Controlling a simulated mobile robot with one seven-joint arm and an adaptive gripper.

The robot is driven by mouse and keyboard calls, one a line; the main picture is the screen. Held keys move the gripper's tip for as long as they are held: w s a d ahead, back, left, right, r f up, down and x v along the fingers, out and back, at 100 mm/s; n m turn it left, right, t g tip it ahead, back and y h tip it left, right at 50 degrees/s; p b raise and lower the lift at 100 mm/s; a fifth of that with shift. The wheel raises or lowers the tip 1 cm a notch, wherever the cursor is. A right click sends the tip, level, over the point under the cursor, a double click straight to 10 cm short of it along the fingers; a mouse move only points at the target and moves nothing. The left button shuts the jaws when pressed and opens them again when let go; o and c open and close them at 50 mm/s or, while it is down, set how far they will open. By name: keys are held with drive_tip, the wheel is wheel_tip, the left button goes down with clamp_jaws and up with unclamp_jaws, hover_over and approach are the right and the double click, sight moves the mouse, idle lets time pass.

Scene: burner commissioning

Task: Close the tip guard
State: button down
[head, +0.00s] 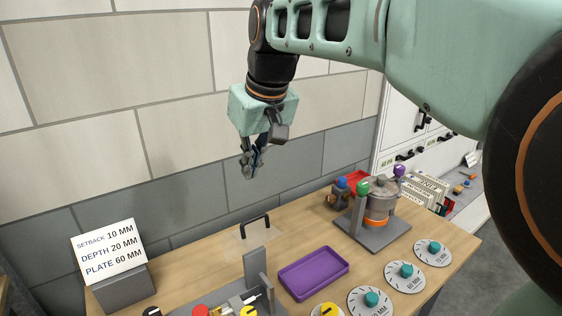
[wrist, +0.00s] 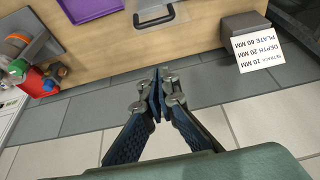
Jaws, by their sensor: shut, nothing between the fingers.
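What looks like the tip guard, a clear panel with a dark handle (head: 255,228), is behind a grey upright bracket (head: 258,272) on the wooden bench. Whether the panel lies flat or tilts is hard to tell. The handle also shows at the top of the wrist view (wrist: 153,18). My gripper (head: 248,174) is shut and empty, high above the back of the bench near the wall, well apart from the guard. Its fingertips meet in the wrist view (wrist: 158,80).
A purple tray (head: 313,273) lies right of the bracket. A burner assembly (head: 379,205) with coloured knobs stands at the back right. Round plates with teal knobs (head: 406,276) line the front right. A setback sign (head: 107,252) stands at left. The space around my gripper is clear.

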hover_over(256, 228)
drive_tip(key=w+a, duration=0.3)
wheel_tip(256, 228, down, 10)
drive_tip(key=shift+s+d+r+p, duration=0.25)
drive_tip(key=shift+s+d+p, duration=0.15)
drive_tip(key=shift+s+d, duration=0.25)
drive_tip(key=shift+s+d+r+p, duration=0.2)
drive_tip(key=shift+s+d+p, duration=0.15)
drive_tip(key=shift+s+d, duration=0.2)
drive_tip(key=shift+s+d+f, duration=0.15)
drive_tip(key=shift+s, duration=0.1)
drive_tip(key=shift+f+b, duration=0.15)
drive_tip(key=shift+b, duration=0.2)
drive_tip(key=shift+d+b, duration=0.15)
drive_tip(key=shift+b, duration=0.15)
